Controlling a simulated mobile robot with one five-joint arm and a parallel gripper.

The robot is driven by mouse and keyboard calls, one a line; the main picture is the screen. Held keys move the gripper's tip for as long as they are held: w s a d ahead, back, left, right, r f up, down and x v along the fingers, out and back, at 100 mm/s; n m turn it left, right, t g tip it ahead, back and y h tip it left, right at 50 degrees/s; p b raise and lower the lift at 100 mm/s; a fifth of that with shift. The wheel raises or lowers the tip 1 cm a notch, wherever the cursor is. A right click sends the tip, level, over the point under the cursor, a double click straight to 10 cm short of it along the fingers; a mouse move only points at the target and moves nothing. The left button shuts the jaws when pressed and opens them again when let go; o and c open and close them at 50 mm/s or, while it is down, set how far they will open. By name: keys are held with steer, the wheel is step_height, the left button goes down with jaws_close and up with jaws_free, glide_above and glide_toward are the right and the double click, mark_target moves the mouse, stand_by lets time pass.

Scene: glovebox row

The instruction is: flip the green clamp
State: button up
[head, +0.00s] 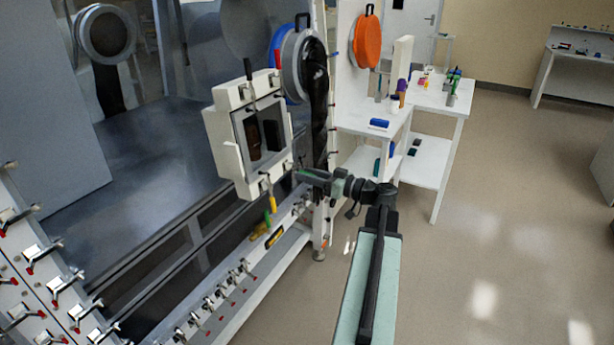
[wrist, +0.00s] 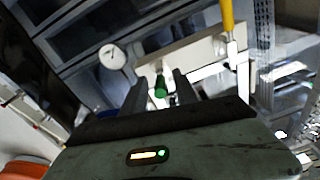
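The green clamp's handle (wrist: 160,88) shows in the wrist view, roughly end-on between my gripper's two dark fingers (wrist: 160,93). The fingers stand apart, with a gap visible on each side of the green. I cannot tell how deep the handle lies between them. In the head view my gripper (head: 298,173) is at the lower right edge of the white hatch door (head: 225,143). There my gripper likely covers the clamp.
A clamp with a yellow handle (head: 272,203) hangs at the door's bottom, and also shows in the wrist view (wrist: 227,15). A small green piece (head: 268,217) shows below it. A rail with several clamps runs below. A white table (head: 425,95) stands right; the floor is open.

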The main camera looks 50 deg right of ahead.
jaws_close()
stand_by(1.4)
